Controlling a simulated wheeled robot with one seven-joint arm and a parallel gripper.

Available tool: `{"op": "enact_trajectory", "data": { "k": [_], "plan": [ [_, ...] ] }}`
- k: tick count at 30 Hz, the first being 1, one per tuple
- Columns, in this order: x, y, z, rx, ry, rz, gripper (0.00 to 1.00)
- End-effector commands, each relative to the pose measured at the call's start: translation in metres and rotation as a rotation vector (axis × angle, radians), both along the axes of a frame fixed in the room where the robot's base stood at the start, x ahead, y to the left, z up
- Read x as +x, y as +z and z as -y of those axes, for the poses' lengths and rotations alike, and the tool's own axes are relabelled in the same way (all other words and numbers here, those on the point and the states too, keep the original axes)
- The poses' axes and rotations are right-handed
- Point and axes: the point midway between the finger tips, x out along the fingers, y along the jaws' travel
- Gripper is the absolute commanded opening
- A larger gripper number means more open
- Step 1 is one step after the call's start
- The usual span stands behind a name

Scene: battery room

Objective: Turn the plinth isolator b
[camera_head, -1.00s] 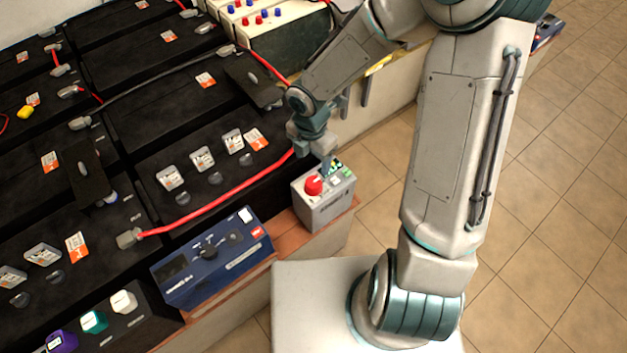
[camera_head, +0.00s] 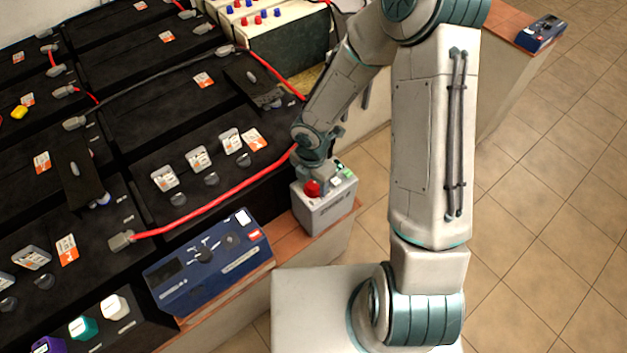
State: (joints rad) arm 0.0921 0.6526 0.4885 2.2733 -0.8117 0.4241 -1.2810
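A small grey box (camera_head: 325,211) with a round red knob (camera_head: 311,188) and green buttons (camera_head: 343,172) on top stands on the brown plinth ledge. It looks like the plinth isolator, though no "b" marking is readable. My gripper (camera_head: 321,178) points down over the box top, right beside the red knob and partly in front of it. Its fingers are small and mostly hidden by the wrist, so I cannot tell whether they touch the knob or how far apart they are.
A blue instrument box (camera_head: 208,258) sits on the ledge left of the grey box. Black batteries (camera_head: 150,120) with a red cable (camera_head: 215,205) fill the left side. Another blue device (camera_head: 541,32) lies on the far ledge. Tiled floor (camera_head: 545,220) is open at right.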

Motion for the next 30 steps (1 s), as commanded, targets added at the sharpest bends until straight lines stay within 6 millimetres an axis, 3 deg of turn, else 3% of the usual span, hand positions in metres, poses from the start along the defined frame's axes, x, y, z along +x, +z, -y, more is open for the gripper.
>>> {"op": "enact_trajectory", "data": {
  "k": [1,3,17,30],
  "plan": [
    [0.0,0.0001,0.0,0.0,0.0,0.0,0.36],
    [0.0,0.0002,0.0,0.0,0.0,0.0,0.2],
    [0.0,0.0002,0.0003,-0.001,-0.082,0.0,0.2],
    [0.0003,-0.0002,0.0004,0.0,-0.452,0.002,0.2]
  ]
}}
